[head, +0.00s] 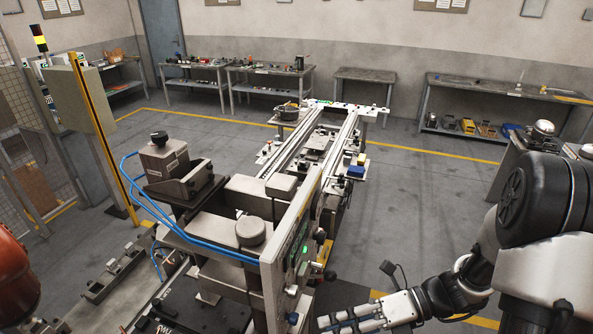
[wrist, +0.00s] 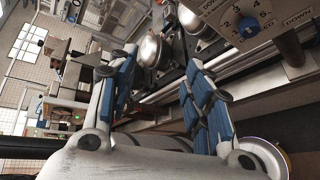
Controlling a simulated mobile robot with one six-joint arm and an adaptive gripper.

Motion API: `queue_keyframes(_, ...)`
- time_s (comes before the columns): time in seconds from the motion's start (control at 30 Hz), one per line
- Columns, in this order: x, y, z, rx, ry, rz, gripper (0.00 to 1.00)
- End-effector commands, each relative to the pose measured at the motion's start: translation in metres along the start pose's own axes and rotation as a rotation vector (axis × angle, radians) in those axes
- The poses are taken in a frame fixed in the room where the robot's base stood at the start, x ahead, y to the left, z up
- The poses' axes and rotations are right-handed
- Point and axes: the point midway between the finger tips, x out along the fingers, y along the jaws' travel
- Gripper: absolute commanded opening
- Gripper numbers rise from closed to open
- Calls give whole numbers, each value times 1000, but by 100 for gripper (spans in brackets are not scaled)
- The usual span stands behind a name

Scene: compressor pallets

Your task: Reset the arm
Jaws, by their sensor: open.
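My arm is on the right of the head view, its black and white upper part (head: 535,225) at the right edge. In the wrist view my gripper (wrist: 158,62) has two blue-padded fingers spread well apart. No object is held between them. Beyond the fingertips is a shiny silver dome (wrist: 147,50), with a second dome (wrist: 188,20) behind it; both look clear of the fingers.
A grey machine (head: 240,230) with blue hoses stands at centre left, joined to a long rail conveyor (head: 337,140). A panel with a blue knob (wrist: 247,27) is at upper right in the wrist view. Workbenches (head: 355,76) line the back wall. The floor (head: 430,190) right of the conveyor is clear.

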Motion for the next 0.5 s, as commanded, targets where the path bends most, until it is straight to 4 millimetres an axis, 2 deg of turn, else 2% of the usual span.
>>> queue_keyframes(0.03,7,-2,-10,-151,73,-51,46)
queue_keyframes(0.2,14,4,-43,-651,329,-177,46)
queue_keyframes(0.5,7,-8,-95,-1514,857,-300,46)
